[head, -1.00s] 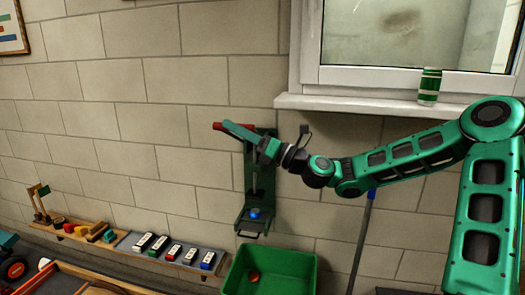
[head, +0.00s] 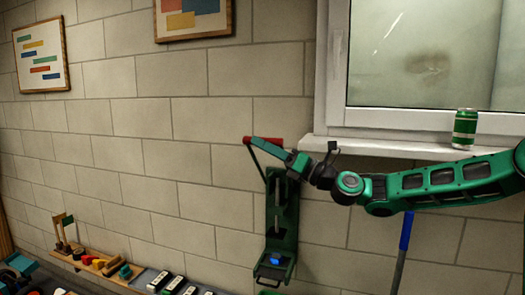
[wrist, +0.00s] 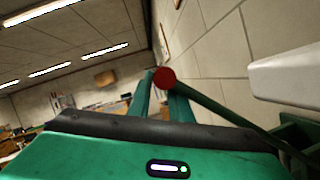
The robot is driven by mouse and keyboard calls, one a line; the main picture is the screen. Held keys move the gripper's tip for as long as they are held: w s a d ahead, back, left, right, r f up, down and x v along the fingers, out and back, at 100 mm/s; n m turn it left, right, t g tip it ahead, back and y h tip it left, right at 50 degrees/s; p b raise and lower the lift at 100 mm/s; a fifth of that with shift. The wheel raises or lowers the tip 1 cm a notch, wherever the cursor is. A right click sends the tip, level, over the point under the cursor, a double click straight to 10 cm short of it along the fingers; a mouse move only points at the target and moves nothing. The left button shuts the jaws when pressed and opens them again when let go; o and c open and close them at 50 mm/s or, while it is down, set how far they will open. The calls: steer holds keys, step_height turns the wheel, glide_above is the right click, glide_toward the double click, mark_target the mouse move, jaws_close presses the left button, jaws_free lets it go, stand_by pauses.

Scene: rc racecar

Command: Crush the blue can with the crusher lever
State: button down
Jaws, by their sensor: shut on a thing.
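The green can crusher (head: 288,215) is mounted on the wall left of the window. Its lever has a red grip (head: 268,141) and a dark rod running down to the crusher body. The lever stands raised, with the grip above the crusher's top. The blue can (head: 275,261) shows as a small, low blue shape at the crusher's bottom; its full shape is too small to tell. My gripper (head: 262,148) is at the lever's top, shut on the red grip. In the wrist view the round red grip end (wrist: 164,78) sits between my green fingers. The wrist view does not show the can.
A green and white can (head: 465,129) stands on the white window sill (head: 390,147), above my arm. A blue-topped pole (head: 405,232) leans on the wall below.

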steer(key=shift+r, duration=0.1)
steer(key=c, duration=1.6)
jaws_free()
steer(key=shift+d, duration=0.1)
steer(key=shift+s+d, duration=0.1)
steer(key=v, duration=1)
steer(key=shift+s+d+f, duration=0.1)
steer(key=shift+d+f, duration=0.05)
steer(key=shift+f, duration=0.15)
